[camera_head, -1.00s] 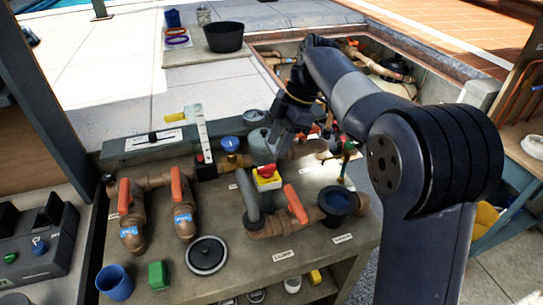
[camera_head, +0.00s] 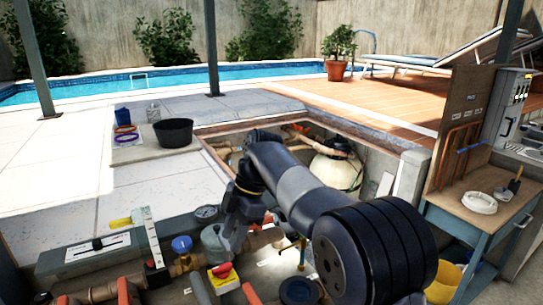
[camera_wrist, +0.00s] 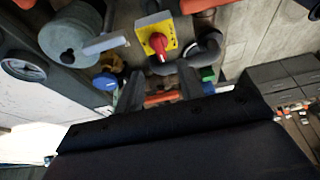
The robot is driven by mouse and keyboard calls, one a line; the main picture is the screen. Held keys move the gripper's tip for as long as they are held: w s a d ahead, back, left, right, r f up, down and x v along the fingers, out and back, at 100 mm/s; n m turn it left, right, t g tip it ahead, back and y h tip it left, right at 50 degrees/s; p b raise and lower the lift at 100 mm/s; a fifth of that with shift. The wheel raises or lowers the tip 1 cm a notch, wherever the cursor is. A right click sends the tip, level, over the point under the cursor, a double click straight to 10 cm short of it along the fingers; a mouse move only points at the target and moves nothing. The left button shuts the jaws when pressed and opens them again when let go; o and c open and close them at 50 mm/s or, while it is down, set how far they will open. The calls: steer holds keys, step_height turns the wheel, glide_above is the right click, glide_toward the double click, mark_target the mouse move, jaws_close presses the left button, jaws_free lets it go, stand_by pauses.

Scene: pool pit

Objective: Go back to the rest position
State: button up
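My gripper (camera_head: 238,222) hangs over the back of the pipework bench, by the grey round pump-like body (camera_head: 214,240). In the wrist view my gripper (camera_wrist: 160,88) shows two dark fingers spread apart with nothing held between them. An orange handle (camera_wrist: 162,97) shows beyond the gap, apart from the fingers. A yellow box with a red knob (camera_wrist: 156,38) lies past the fingertips; it also shows in the head view (camera_head: 222,278). My arm is bent, reaching out from the lower right. The fingertips are hard to make out in the head view.
A gauge (camera_head: 207,213) and a blue cap (camera_head: 181,244) stand close by on the bench. Behind it is an open pit with a pale tank (camera_head: 335,171). A black bucket (camera_head: 173,133) stands on the paving. A side table (camera_head: 480,225) is at right.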

mark_target(222, 266)
steer(key=x, duration=0.7)
steer(key=shift+a+f, duration=0.1)
steer(key=shift+f, duration=0.25)
steer(key=shift+r, duration=0.1)
steer(key=shift+r, duration=0.1)
